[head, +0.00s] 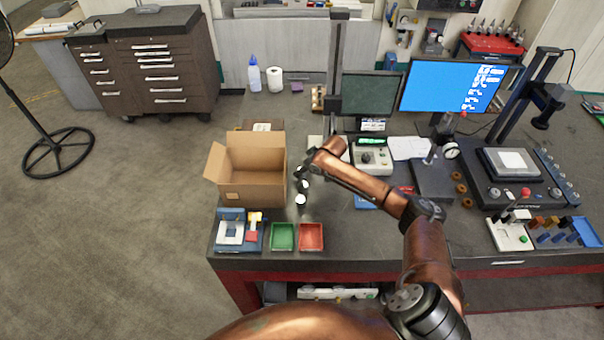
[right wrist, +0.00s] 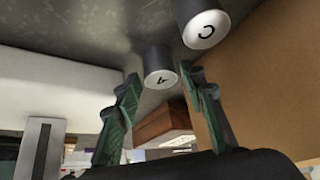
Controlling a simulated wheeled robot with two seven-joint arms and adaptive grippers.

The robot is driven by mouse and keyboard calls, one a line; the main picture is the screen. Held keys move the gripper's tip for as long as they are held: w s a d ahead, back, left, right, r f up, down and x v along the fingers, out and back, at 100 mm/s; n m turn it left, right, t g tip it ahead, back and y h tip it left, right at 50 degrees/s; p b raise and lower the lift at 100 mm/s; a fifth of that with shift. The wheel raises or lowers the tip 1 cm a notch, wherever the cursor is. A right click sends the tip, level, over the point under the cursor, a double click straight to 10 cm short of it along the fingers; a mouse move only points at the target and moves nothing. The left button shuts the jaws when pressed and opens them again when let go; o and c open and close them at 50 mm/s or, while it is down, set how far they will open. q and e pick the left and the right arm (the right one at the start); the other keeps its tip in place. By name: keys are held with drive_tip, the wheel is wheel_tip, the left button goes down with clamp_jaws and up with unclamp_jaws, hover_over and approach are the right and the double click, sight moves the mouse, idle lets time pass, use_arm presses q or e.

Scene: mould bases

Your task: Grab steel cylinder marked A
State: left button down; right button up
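The steel cylinder marked A (right wrist: 160,79) shows its pale lettered end in the right wrist view. It is between the tips of my right gripper (right wrist: 163,90), whose green-padded fingers are apart, with a gap visible on each side of it. A second steel cylinder, marked C (right wrist: 205,30), is close beside A, up and to the right. In the head view my right gripper (head: 303,174) is low over the table beside the cardboard box, with a pale cylinder top (head: 300,200) in front of it; letters are not legible there. My left gripper is not in view.
The open cardboard box (head: 250,183) stands immediately left of my right gripper. A green tray (head: 282,237) and a red tray (head: 311,237) lie at the table's front edge. A grey control box (head: 371,160) is behind to the right. Table is clear right of the red tray.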

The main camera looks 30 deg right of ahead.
drive_tip(key=shift+x, duration=0.8)
clamp_jaws()
drive_tip(key=shift+w, duration=0.1)
